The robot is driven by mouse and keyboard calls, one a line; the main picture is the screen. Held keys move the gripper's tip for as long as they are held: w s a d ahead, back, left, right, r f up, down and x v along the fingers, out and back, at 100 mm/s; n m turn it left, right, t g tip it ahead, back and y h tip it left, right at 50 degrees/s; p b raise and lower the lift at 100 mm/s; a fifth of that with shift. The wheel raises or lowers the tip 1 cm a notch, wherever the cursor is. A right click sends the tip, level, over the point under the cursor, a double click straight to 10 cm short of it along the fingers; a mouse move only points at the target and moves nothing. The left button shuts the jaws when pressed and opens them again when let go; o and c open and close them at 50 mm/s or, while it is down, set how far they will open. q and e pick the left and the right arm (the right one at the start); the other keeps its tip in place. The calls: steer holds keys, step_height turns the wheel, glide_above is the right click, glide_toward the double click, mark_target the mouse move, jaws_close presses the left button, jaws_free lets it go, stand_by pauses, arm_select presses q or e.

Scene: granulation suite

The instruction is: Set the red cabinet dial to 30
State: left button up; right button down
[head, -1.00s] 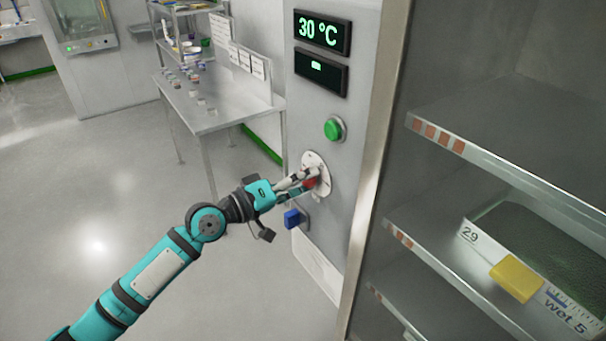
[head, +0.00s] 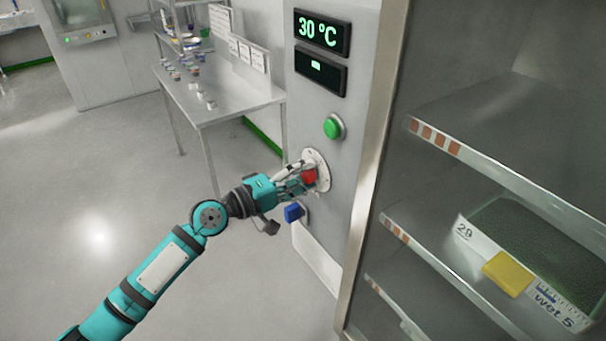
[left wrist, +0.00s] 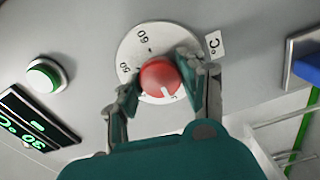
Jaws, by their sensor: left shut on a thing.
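The red dial (head: 310,176) sits on a round white scale plate (head: 323,170) on the cabinet's control panel. My left gripper (head: 303,181) is at the dial, its fingers on either side of it. In the left wrist view the red dial (left wrist: 160,78) is between the two fingers (left wrist: 163,88), which are shut on it. A white mark shows on the dial's face. The upper display (head: 322,33) reads 30 °C. My right gripper is not in view.
A green button (head: 333,127) is above the dial and a blue knob (head: 293,213) below it. A lower display (head: 320,72) shows a short green mark. A steel table (head: 225,108) stands behind.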

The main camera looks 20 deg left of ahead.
arm_select(q)
steer(key=o, duration=1.2)
steer(key=v, duration=1.2)
steer(key=shift+a, duration=0.1)
